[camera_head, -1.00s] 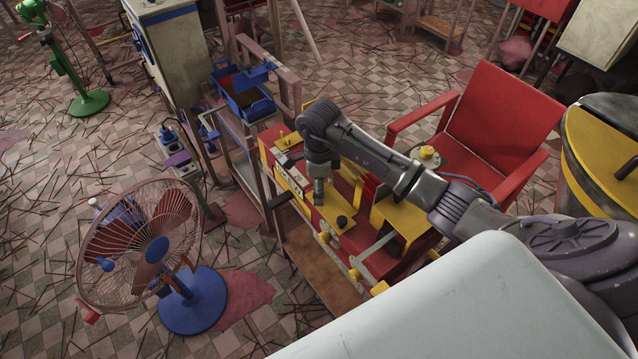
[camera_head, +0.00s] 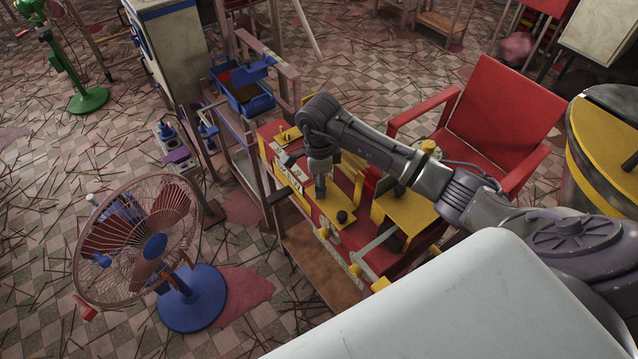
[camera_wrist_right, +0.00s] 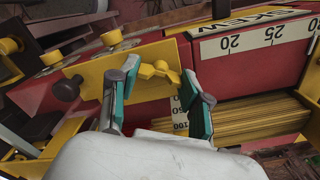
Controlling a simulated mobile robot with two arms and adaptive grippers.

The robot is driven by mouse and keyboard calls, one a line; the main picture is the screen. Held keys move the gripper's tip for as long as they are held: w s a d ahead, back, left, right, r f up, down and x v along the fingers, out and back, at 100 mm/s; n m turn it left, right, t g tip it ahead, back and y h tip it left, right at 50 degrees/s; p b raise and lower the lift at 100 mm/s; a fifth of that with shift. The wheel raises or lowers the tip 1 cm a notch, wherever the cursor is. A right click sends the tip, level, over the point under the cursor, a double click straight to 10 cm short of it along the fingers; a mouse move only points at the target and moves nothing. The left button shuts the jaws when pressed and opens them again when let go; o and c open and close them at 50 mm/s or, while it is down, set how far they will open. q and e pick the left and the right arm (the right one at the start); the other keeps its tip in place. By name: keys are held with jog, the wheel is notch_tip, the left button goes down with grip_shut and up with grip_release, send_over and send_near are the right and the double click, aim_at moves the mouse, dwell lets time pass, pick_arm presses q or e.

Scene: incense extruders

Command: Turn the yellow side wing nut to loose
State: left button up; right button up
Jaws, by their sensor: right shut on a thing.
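In the right wrist view, the yellow side wing nut (camera_wrist_right: 160,71) sits against the yellow plate (camera_wrist_right: 100,62) of the red machine. My right gripper (camera_wrist_right: 162,75) has its two green-padded fingers on either side of the wing nut and is shut on it. In the head view, my right gripper (camera_head: 320,187) points down at the machine (camera_head: 322,212). The wing nut cannot be made out there. My left gripper is not in view.
Yellow strands (camera_wrist_right: 245,120) lie beside the right finger in the wrist view. A dark knob (camera_wrist_right: 66,88) is on the yellow plate. In the head view, a fan (camera_head: 190,297) stands at left and a red chair (camera_head: 505,115) behind the machine. A white surface (camera_head: 430,310) covers the lower right.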

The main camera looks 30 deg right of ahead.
jog(key=o, duration=1.2)
jog(key=shift+c, duration=0.2)
notch_tip(320, 180, up, 12)
